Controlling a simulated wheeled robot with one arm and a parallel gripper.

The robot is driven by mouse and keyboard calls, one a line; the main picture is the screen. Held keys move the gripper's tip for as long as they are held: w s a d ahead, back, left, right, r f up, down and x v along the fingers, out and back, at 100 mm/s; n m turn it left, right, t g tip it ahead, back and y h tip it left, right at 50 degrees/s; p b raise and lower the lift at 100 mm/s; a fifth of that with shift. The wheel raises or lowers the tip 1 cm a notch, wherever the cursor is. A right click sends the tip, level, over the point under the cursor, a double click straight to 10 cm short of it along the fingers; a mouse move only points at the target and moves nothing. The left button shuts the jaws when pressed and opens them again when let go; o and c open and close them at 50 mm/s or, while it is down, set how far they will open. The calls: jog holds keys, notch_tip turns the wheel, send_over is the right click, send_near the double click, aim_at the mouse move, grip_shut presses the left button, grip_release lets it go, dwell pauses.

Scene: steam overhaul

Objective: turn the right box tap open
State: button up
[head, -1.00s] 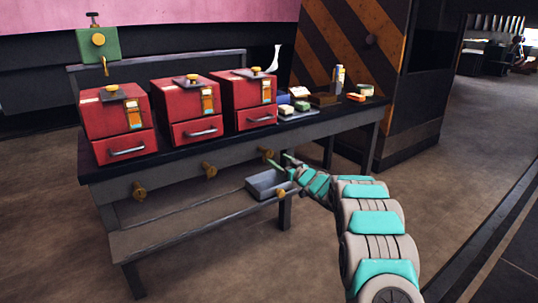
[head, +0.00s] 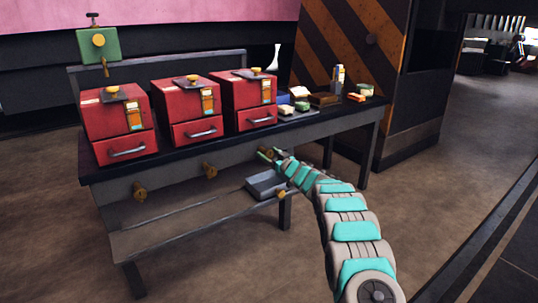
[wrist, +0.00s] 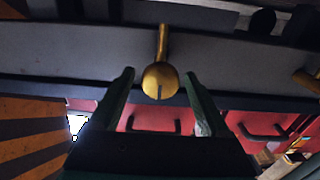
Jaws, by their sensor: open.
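The right box tap (head: 267,152) is a brass knob on the front rail of the bench, below the right red box (head: 243,103). My gripper (head: 270,156) is at this tap and partly covers it in the head view. In the wrist view the tap (wrist: 160,80) shows as a round brass ball with a slot and a straight stem. My open gripper (wrist: 160,74) has one finger on each side of the ball, with a visible gap on both sides. Whether the fingertips reach as deep as the ball is hard to tell.
The middle tap (head: 210,171) and left tap (head: 139,191) sit on the same rail. A grey tray (head: 266,186) is on the lower shelf beneath my gripper, with a brass knob (head: 281,194) beside it. Small items crowd the bench's right end. Floor in front is clear.

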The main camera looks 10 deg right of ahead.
grip_shut()
dwell(0.6)
